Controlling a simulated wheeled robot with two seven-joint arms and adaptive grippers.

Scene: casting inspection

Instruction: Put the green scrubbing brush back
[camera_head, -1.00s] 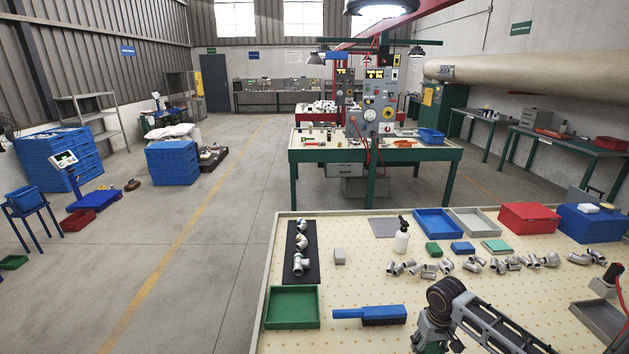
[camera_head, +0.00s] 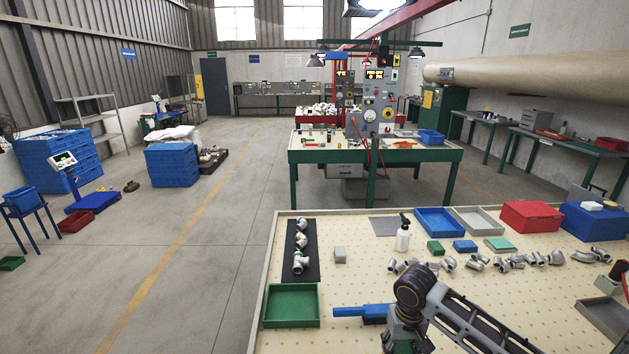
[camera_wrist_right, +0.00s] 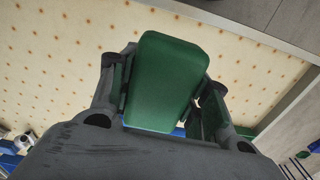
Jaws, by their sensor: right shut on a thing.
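The green scrubbing brush (camera_wrist_right: 165,80) shows in the right wrist view as a green block between the fingers of my right gripper (camera_wrist_right: 160,92), which is shut on it. In the head view my right gripper (camera_head: 405,345) is at the bottom edge, over the front of the perforated table, and the brush is mostly hidden there. A blue brush (camera_head: 350,312) lies on the table just beyond it, partly covered by my arm. An empty green tray (camera_head: 291,305) sits to the left of the blue brush. My left gripper is out of view.
A dark mat (camera_head: 301,266) with pipe fittings lies behind the green tray. A spray bottle (camera_head: 403,237), a blue tray (camera_head: 437,222), a red box (camera_head: 529,216) and a row of loose fittings fill the back and right. Bare table lies between the tray and the fittings.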

